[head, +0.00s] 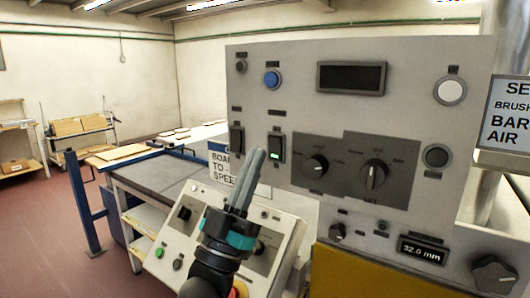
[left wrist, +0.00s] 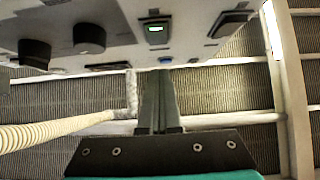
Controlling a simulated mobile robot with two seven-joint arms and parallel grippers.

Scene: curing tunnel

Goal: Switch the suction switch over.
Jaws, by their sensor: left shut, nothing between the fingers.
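The grey upright panel (head: 330,110) carries two rocker switches side by side. The right one (head: 276,147) has a lit green window at its lower part; the left one (head: 237,139) is dark. Their labels are too small to read, so I cannot tell which is the suction switch. My left gripper (head: 258,153) is shut and empty, its tips just left of the lit switch in the head view. In the left wrist view the closed fingers (left wrist: 158,76) lie below the lit switch (left wrist: 157,28) in the picture, with the dark switch (left wrist: 230,22) to its right. Contact is not visible.
Two rotary knobs (head: 374,174), a blue button (head: 272,79) and a display (head: 351,78) share the panel. A sloped control box (head: 180,245) with knobs and buttons stands below my left gripper. A pale ribbed hose (left wrist: 60,132) crosses the wrist view at left.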

